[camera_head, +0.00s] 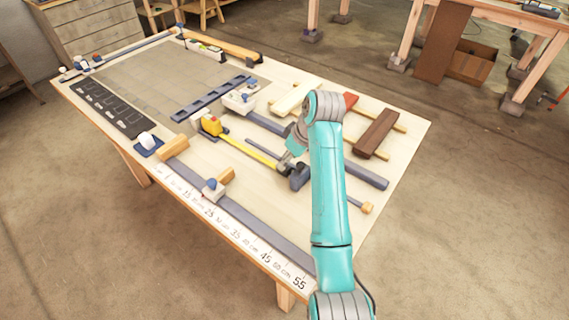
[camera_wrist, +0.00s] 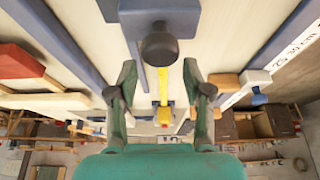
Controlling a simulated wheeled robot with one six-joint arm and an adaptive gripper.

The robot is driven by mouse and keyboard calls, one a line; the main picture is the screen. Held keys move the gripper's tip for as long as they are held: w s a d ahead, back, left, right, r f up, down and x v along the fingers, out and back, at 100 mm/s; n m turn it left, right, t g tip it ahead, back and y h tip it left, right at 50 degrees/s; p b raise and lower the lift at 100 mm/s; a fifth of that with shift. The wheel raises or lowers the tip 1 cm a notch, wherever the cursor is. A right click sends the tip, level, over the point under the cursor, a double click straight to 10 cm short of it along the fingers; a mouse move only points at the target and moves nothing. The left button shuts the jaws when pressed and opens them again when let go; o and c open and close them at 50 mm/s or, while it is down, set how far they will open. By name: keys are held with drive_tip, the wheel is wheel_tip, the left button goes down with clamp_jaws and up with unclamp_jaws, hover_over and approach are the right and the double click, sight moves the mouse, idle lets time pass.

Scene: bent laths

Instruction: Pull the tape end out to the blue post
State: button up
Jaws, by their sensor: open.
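The yellow tape case (camera_head: 212,125) sits on the bench in the head view, with the yellow tape (camera_head: 250,150) drawn out towards the lower right. The case also shows in the wrist view (camera_wrist: 165,116). A dark-blue post (camera_head: 299,178) stands near the tape's outer end. In the wrist view its blue block (camera_wrist: 165,16) and dark round knob (camera_wrist: 160,46) are at the top. My gripper (camera_head: 292,152) is low over the tape's outer end, beside the post. Its fingers (camera_wrist: 160,78) are apart in the wrist view, with yellow tape between them. The exact tape end is hard to make out.
A long blue-grey lath and a printed scale (camera_head: 235,225) run along the near edge. Another blue-grey bar (camera_head: 362,176) lies right of my arm. Wooden blocks, a dark brown board (camera_head: 376,132) and a white clamp block (camera_head: 238,101) lie around. The grey mat (camera_head: 150,80) is mostly clear.

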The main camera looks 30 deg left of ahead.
drive_tip(key=v, duration=0.7)
